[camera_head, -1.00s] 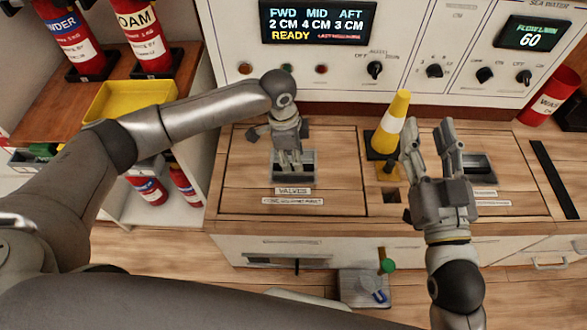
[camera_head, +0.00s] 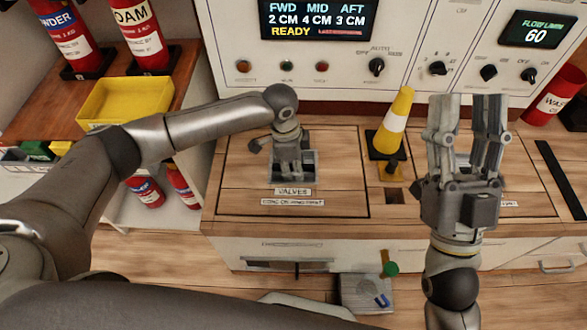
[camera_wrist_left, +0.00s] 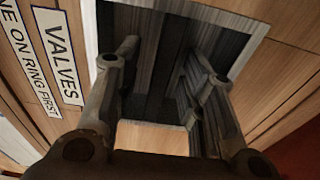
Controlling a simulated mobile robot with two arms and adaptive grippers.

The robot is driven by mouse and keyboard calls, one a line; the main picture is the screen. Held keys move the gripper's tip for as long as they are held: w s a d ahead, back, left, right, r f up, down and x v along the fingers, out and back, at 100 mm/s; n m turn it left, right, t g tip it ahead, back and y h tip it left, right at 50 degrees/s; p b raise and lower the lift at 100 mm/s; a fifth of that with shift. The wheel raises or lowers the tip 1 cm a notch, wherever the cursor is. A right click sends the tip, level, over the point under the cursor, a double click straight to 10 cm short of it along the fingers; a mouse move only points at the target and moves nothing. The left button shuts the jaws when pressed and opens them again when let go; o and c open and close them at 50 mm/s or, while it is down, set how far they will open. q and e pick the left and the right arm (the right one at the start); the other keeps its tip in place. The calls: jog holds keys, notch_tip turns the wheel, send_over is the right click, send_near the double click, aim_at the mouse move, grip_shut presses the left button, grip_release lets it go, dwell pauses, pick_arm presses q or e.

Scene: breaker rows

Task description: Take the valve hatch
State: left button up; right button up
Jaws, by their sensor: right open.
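The valve hatch (camera_head: 235,185) is a wooden panel in the counter top, with a "VALVES" label (camera_head: 292,191) at its front edge and a grey-framed recess (camera_head: 312,166) behind the label. The hatch lies flat. My left gripper (camera_head: 290,165) points down at the recess. In the left wrist view, its two fingers (camera_wrist_left: 160,60) stand apart over the dark recess (camera_wrist_left: 160,25), with nothing clearly held between them. I cannot make out the ring in the recess. My right gripper (camera_head: 468,110) is open and empty, fingers up, in front of the right-hand hatch.
A yellow and white cone (camera_head: 394,125) stands on the counter between the hatches. A yellow tray (camera_head: 125,103) and extinguishers (camera_head: 140,35) are on the left shelf. A panel with displays (camera_head: 318,20) rises behind. A grey box (camera_head: 360,292) is below the counter front.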

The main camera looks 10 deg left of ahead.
pick_arm(q)
jog(key=shift+c, duration=0.3)
grip_shut()
jog(key=shift+w+r, duration=0.1)
jog(key=shift+r, duration=0.1)
